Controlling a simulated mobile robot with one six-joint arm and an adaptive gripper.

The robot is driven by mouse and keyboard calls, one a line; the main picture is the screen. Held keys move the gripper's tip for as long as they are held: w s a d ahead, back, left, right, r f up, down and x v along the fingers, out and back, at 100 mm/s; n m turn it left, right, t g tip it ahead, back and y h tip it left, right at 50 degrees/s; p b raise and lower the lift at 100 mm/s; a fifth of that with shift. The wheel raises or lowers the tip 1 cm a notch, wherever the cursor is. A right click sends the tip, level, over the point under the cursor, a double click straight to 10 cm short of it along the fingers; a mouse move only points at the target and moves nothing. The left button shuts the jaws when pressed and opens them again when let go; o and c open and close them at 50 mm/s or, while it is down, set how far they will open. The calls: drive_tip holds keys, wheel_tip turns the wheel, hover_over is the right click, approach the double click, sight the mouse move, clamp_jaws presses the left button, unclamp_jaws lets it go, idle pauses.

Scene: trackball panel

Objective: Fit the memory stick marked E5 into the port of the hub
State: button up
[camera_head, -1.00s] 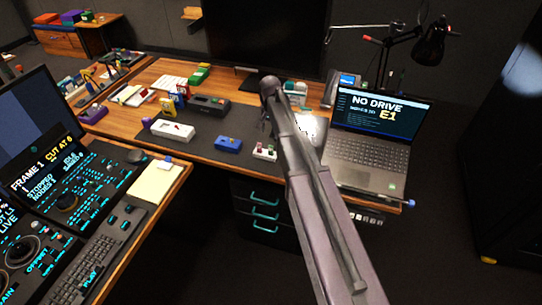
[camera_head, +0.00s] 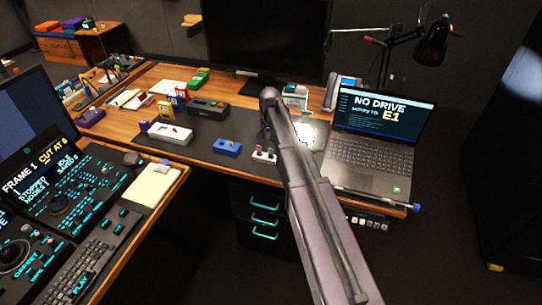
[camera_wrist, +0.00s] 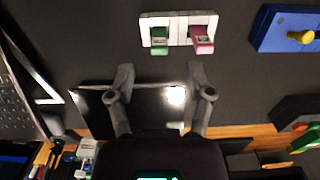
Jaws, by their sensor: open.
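A white holder (camera_wrist: 178,17) at the top of the wrist view carries a green stick (camera_wrist: 159,40) and a pink stick (camera_wrist: 201,38). In the head view the holder (camera_head: 264,158) stands near the desk's front edge, just left of my arm. I cannot read any E5 mark on the sticks. My gripper (camera_wrist: 160,70) is open, with nothing between its fingers; the holder lies beyond the fingertips, apart from them. My arm hides much of the gripper in the head view. I cannot tell which thing is the hub or see its port.
A laptop (camera_head: 370,150) at right reads "NO DRIVE" and "E1". A blue box (camera_head: 228,147) with a yellow knob and a white box (camera_head: 170,136) stand left of the holder. A dark glossy plate (camera_wrist: 150,105) lies below my fingers. A large monitor (camera_head: 265,40) stands behind.

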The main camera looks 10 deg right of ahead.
sight(271, 149)
drive_tip(key=shift+f, duration=0.15)
wheel_tip(271, 149, down, 5)
drive_tip(key=b, duration=0.5)
drive_tip(key=shift+d, duration=0.1)
idle(0.6)
drive_tip(key=c, duration=0.8)
